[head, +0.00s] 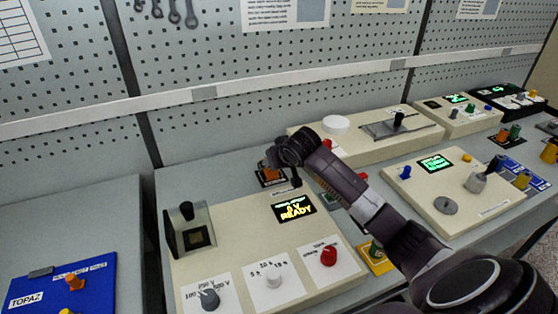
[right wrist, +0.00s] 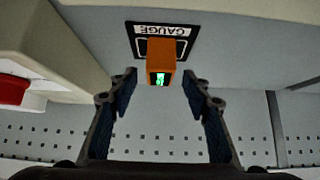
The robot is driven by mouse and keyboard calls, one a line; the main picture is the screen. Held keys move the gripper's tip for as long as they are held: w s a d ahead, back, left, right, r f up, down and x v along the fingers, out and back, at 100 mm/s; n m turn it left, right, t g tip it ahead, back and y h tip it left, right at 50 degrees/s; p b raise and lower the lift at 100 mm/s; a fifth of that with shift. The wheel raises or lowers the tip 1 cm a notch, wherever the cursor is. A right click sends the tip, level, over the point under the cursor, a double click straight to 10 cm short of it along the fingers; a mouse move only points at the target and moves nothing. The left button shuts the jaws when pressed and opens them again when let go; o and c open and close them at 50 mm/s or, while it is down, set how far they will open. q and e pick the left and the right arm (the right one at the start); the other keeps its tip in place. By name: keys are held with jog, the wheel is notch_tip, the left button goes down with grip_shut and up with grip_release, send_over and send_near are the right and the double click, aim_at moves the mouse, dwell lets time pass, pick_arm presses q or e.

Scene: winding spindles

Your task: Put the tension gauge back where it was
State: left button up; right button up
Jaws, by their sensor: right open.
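The tension gauge is a small orange block (right wrist: 161,52) with a green-lit display on its end. In the right wrist view it stands on a dark pad (right wrist: 143,29) with a white outline and the label GAUGE. My right gripper (right wrist: 160,80) is open, with one fingertip on each side of the gauge's near end and a gap to both. In the head view the orange gauge (head: 269,175) shows partly behind my right gripper (head: 285,165), at the back edge of the cream console. My left gripper is not in view.
The cream console (head: 228,235) has a lit READY display (head: 293,208) and several knobs. A blue TOPAZ panel (head: 35,290) lies at left. More cream consoles (head: 440,135) stand at right. A perforated wall (head: 200,60) rises behind.

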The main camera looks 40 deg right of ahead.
jog(key=v, duration=0.8)
jog(key=shift+b, duration=0.3)
